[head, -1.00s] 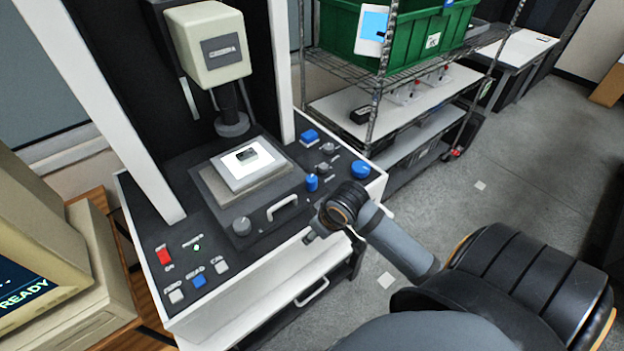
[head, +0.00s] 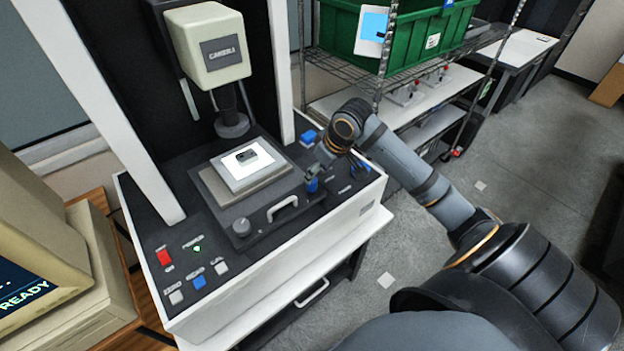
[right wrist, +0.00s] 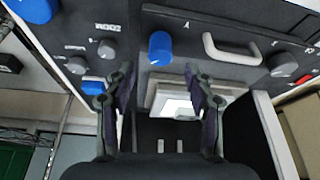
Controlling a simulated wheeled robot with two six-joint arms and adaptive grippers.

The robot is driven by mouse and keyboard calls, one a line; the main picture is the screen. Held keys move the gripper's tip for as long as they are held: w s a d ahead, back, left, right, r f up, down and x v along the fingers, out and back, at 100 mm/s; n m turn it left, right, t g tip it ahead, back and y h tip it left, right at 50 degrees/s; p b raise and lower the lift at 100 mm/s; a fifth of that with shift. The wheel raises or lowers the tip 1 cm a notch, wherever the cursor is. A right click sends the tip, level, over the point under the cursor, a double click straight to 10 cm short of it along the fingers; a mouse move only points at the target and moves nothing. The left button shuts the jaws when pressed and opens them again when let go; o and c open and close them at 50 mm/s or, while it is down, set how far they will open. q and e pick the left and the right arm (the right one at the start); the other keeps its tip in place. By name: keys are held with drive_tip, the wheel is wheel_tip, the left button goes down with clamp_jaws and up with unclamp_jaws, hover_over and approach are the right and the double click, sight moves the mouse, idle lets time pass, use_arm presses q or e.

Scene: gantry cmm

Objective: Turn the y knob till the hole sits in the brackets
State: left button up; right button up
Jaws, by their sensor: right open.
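A blue knob (head: 312,184) stands on the dark panel of the machine, right of the stage handle. In the right wrist view the blue knob (right wrist: 160,47) is beside a letter like an upside-down Y. A small dark part (head: 246,155) lies on the lit white stage (head: 262,174); its hole is too small to make out. The monitor (head: 25,285) is cut off at the left, showing READY; no brackets are visible. My right gripper (right wrist: 160,78) is open and empty, the blue knob just beyond and between its fingertips. My left gripper is not in view.
A white handle (head: 283,207) and a grey knob (head: 242,227) are on the stage front. Smaller grey knobs (right wrist: 107,48) and a large blue knob (right wrist: 35,9) are close by. The probe head (head: 208,45) hangs above the stage. A wire shelf (head: 345,80) stands behind right.

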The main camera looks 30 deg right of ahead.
drive_tip(key=x, duration=0.6)
clamp_jaws()
drive_tip(key=shift+r+n+p, duration=0.1)
drive_tip(key=shift+n+p, duration=0.3)
drive_tip(key=shift+p, duration=0.3)
drive_tip(key=shift+w+n+y+p, duration=0.1)
drive_tip(key=shift+n+y+p, duration=0.5)
drive_tip(key=shift+n, duration=0.4)
drive_tip(key=shift+n+g+y+p, duration=0.4)
drive_tip(key=shift+n+p, duration=0.1)
drive_tip(key=shift+n, duration=1)
